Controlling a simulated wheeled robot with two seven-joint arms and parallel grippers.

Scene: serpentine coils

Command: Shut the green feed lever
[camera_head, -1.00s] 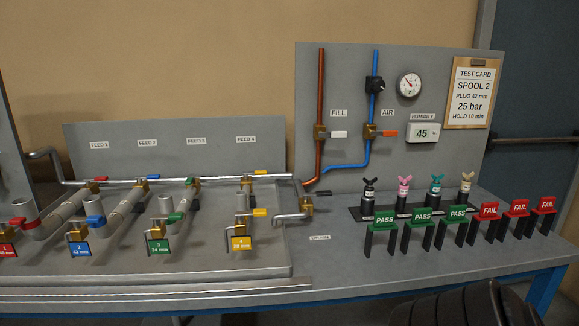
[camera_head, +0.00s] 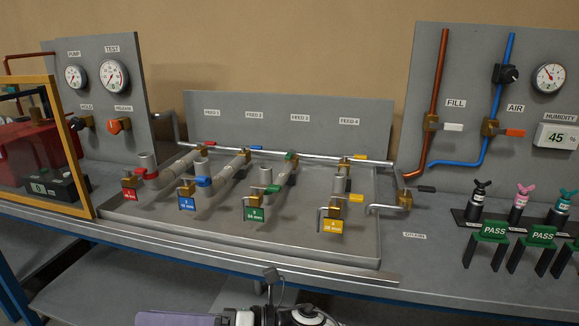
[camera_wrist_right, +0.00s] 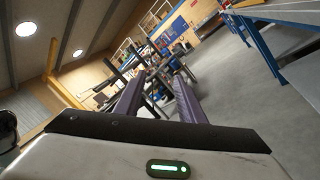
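The green feed lever (camera_head: 290,156) sits on the back pipe below the FEED 3 label (camera_head: 299,118). It is small here, and I cannot tell its exact angle. A second green handle (camera_head: 272,188) is at the front of the same line, above the green 3 tag (camera_head: 254,214). My right gripper (camera_head: 142,319) shows at the bottom edge in the head view, its purple finger pointing left, well short of the bench. In the right wrist view its two purple fingers (camera_wrist_right: 157,92) stand apart with nothing between them. My left gripper is not in view.
Red (camera_head: 206,143), blue (camera_head: 251,147) and yellow (camera_head: 352,157) levers line the same back pipe. Pipes and tags fill the tray (camera_head: 250,252). A framed case (camera_head: 88,160) stands left; PASS stands (camera_head: 493,231) stand right. The bench front (camera_head: 330,277) is clear.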

